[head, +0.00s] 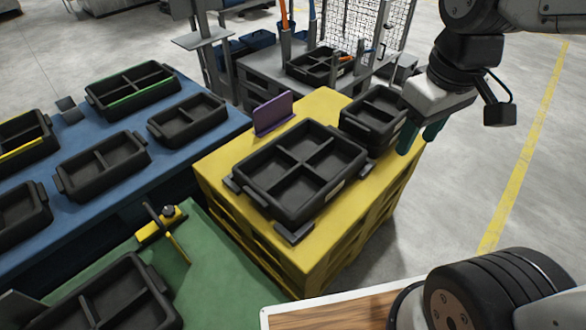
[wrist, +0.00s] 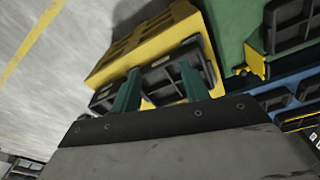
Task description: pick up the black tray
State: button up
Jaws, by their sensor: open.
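A large black tray (head: 300,170) with four compartments lies flat on a yellow stand (head: 222,172). A smaller black tray (head: 372,112) sits behind it at the stand's far right corner. My gripper (head: 420,135) hangs beside the smaller tray's right side in the head view, its green fingers apart and nothing held. In the wrist view my gripper (wrist: 160,85) points toward the yellow stand (wrist: 120,45). A black tray (wrist: 180,72) shows behind and between the fingers, partly hidden by the right one. I cannot tell if any finger touches a tray.
A purple plate (head: 272,114) stands upright behind the large tray. Dark blocks (head: 295,233) sit at its edge. A blue table (head: 95,125) with several black trays is at left, a green surface (head: 215,265) in front. Open floor (head: 490,130) lies to the right.

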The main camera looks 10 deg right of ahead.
jog(key=w+a+f+n, duration=0.1)
jog(key=w+f+n, duration=0.6)
jog(key=w, duration=0.4)
jog(key=n+g, duration=0.1)
jog(key=n, duration=1.2)
send_over(329, 184)
jog(key=f, duration=2.3)
jog(key=shift+s+d+f, duration=0.15)
jog(key=shift+s+f, duration=0.1)
jog(key=shift+f, duration=0.15)
jog(key=shift+n, duration=0.8)
notch_tip(329, 184, down, 12)
jog(key=shift+w+r, duration=0.1)
jog(key=shift+w, duration=0.05)
grip_shut()
